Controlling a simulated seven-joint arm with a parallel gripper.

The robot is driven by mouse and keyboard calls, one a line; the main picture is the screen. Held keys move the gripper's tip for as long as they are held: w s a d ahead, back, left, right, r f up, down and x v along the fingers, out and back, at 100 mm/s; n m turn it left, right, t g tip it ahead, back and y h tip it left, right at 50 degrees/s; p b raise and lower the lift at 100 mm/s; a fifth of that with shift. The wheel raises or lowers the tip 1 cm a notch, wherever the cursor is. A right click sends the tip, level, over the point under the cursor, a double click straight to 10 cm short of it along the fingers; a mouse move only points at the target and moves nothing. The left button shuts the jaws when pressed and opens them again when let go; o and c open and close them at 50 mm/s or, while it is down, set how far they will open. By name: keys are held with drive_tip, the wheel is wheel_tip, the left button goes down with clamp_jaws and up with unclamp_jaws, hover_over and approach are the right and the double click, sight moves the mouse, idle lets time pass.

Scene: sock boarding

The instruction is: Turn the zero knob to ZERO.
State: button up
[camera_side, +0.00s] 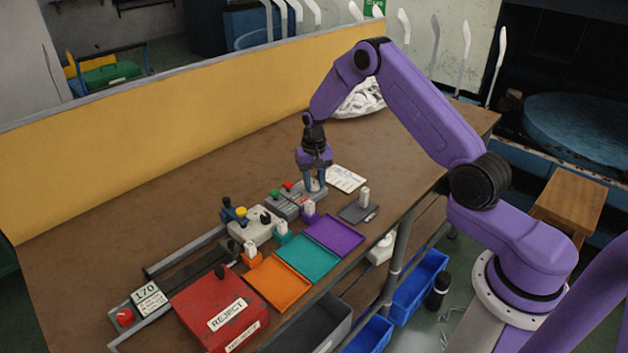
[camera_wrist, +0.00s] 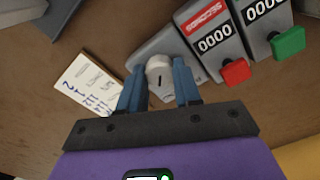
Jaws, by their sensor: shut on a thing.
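The zero knob (camera_wrist: 158,68) is a round, pale knob with a short dark mark on its face, in the upper middle of the wrist view. It sits on a grey housing (camera_wrist: 168,42). My gripper (camera_wrist: 158,84) is shut on it, one blue-grey finger on either side. In the side view my gripper (camera_side: 315,187) points down at the housing at the far end of the row of devices; its fingers mostly hide the knob there. I cannot read any ZERO lettering on the housing.
Two counters (camera_wrist: 214,42) reading 0000, with a red button (camera_wrist: 235,72) and a green button (camera_wrist: 288,42), stand close beside the housing. A handwritten card (camera_wrist: 88,82) lies on the other side. Purple (camera_side: 335,234), teal (camera_side: 308,259) and orange (camera_side: 277,287) trays and a red REJECT box (camera_side: 210,285) stand nearer.

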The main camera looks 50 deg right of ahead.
sight(314, 183)
drive_tip(key=shift+m, duration=0.5)
drive_tip(key=o, duration=1)
drive_tip(key=shift+o, duration=0.2)
drive_tip(key=shift+r, duration=0.15)
wheel_tip(314, 183, up, 17)
drive_tip(key=shift+r, duration=0.1)
drive_tip(key=s+a+r+n, duration=0.2)
drive_tip(key=s+a+n, duration=0.3)
drive_tip(key=s+a, duration=0.3)
drive_tip(key=s+a+r+n, duration=0.3)
drive_tip(key=s+a+n, duration=0.1)
drive_tip(key=s+a, duration=0.45)
drive_tip(key=s+d+f+n, duration=0.1)
drive_tip(key=s+n, duration=0.9)
drive_tip(key=s, duration=1.4)
drive_tip(key=shift+d+f, duration=0.2)
drive_tip(key=shift+d, duration=0.65)
